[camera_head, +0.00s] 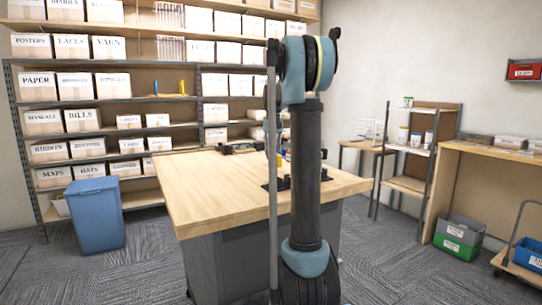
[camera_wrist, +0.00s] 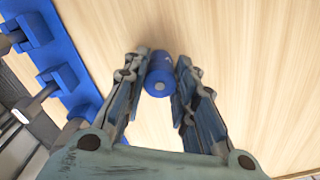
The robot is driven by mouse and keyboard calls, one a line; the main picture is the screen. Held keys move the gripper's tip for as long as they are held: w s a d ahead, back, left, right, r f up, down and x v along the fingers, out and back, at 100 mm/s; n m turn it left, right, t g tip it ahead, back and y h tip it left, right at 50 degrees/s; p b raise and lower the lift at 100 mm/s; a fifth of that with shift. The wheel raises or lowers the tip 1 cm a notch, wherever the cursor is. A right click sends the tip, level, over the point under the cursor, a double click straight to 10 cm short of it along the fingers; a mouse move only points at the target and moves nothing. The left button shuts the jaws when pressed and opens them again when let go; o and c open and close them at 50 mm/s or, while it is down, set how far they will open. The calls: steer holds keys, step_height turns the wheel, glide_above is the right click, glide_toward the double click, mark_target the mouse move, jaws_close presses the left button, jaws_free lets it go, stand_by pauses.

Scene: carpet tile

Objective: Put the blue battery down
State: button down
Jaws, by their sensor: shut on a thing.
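The blue battery (camera_wrist: 160,74) is a short blue cylinder with a grey end, in the upper middle of the wrist view. My gripper (camera_wrist: 161,72) is shut on it, with one finger on each side. Pale wood of the tabletop (camera_wrist: 245,60) lies behind the battery. I cannot tell whether the battery touches the wood. In the head view my own arm hides most of the gripper, and I cannot make out the battery there.
The wooden worktable (camera_head: 220,195) has a wide clear top at its front left. A blue rack-like object (camera_wrist: 60,75) lies left of my gripper. A dark tool (camera_head: 240,147) lies at the table's back edge. A blue bin (camera_head: 95,215) stands left of the table.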

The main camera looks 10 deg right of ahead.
steer(key=c, duration=1.3)
jaws_free()
steer(key=shift+r, duration=0.1)
